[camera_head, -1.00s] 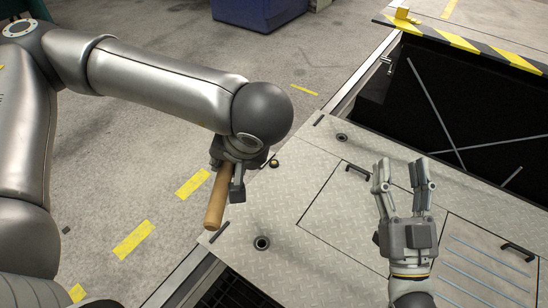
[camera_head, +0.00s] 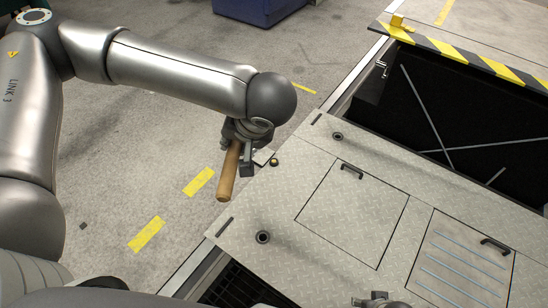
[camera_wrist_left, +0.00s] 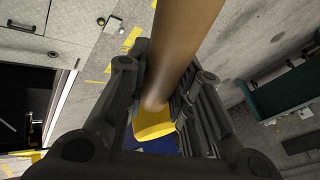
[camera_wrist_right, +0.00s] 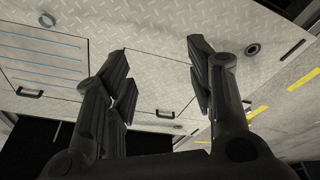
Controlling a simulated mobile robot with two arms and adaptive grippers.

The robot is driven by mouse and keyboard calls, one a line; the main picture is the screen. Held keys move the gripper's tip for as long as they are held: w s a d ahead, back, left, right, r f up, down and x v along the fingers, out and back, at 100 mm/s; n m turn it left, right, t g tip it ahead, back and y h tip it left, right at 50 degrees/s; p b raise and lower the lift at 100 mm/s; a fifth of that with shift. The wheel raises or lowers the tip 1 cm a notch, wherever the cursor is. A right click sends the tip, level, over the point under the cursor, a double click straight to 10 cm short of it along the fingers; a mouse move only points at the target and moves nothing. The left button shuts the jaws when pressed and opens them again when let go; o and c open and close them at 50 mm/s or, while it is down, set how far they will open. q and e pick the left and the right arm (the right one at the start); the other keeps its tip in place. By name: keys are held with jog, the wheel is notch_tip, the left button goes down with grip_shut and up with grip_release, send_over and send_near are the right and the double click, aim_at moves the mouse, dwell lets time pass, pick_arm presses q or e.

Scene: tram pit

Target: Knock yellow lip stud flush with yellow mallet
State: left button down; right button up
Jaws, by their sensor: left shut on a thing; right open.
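My left gripper (camera_head: 245,158) is shut on the brown wooden handle (camera_head: 229,175) of the mallet, above the floor beside the plate edge. In the left wrist view, the handle (camera_wrist_left: 178,55) runs up from between the fingers, with a yellow part (camera_wrist_left: 153,123) at its lower end. The mallet's head is not clear in the head view. A small stud (camera_head: 274,162) with a yellowish top stands at the plate's left edge, just right of the left gripper and apparently apart from it. My right gripper (camera_wrist_right: 160,78) is open and empty; only its tip shows at the head view's bottom edge.
A tread plate (camera_head: 300,210) with handled hatches fills the middle. The open dark pit (camera_head: 460,110) lies behind it, with a black-yellow striped edge (camera_head: 455,50) bearing a yellow block (camera_head: 397,21). A blue bin (camera_head: 245,12) stands far back.

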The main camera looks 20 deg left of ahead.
jog(key=shift+s, duration=0.15)
pick_arm(q)
jog(key=shift+r+p, duration=0.45)
jog(key=shift+r, duration=0.4)
jog(key=shift+r+p, duration=0.45)
jog(key=shift+r, duration=0.4)
jog(key=shift+r+p, duration=0.45)
jog(key=shift+r, duration=0.35)
pick_arm(e)
jog(key=s+f, duration=0.4)
jog(key=f, duration=0.4)
jog(key=shift+d+f+g, duration=0.25)
jog(key=shift+d+g, duration=0.05)
